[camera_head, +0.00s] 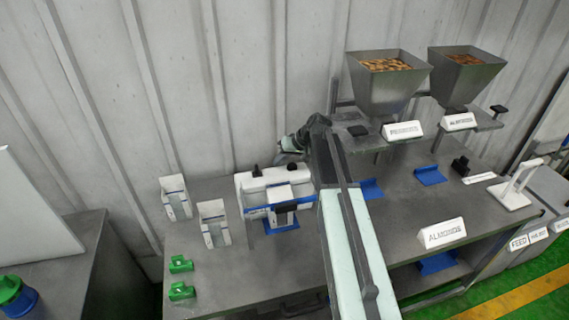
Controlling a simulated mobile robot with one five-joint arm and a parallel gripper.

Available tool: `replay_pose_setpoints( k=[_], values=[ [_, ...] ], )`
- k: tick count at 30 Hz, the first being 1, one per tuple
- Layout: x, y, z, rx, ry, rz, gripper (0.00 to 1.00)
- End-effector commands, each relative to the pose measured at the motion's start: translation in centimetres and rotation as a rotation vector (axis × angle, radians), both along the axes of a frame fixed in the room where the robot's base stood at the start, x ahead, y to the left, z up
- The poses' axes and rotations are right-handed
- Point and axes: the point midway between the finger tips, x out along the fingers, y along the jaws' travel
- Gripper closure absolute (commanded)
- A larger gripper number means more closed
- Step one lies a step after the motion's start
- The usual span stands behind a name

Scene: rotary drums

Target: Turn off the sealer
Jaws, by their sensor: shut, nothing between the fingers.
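A white machine with blue side plates and dark knobs on top, which looks like the sealer (300,217), stands on the grey bench left of my arm. A dark part sits low on its front, and my arm hides its right end. My gripper (285,153) is small in view at the far end of my arm. It is shut and empty, just above the back of the machine's top. I cannot tell whether it touches the machine. The state of any switch is too small to tell.
Two white holders (213,232) and two green blocks (181,291) are on the bench's left. Two metal hoppers (387,92) with nuts stand at the back right. A white "ALMONDS" sign (442,233) is right of my arm. A corrugated wall (150,60) closes the back.

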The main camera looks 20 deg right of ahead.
Motion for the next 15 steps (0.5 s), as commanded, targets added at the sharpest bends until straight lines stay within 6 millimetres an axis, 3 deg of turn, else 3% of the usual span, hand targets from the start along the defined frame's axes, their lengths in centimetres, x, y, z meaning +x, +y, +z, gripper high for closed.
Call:
replay_pose_setpoints(
  k=[1,3,9,15],
  values=[
    [0.6,0.5,-1.9,-0.001,0.000,0.002,1.00],
    [1.1,1.2,-3.0,0.000,0.000,0.002,1.00],
    [0.9,4.4,-2.0,0.001,0.000,0.002,1.00],
    [1.0,5.3,-2.0,0.000,0.000,0.002,1.00]
  ],
)
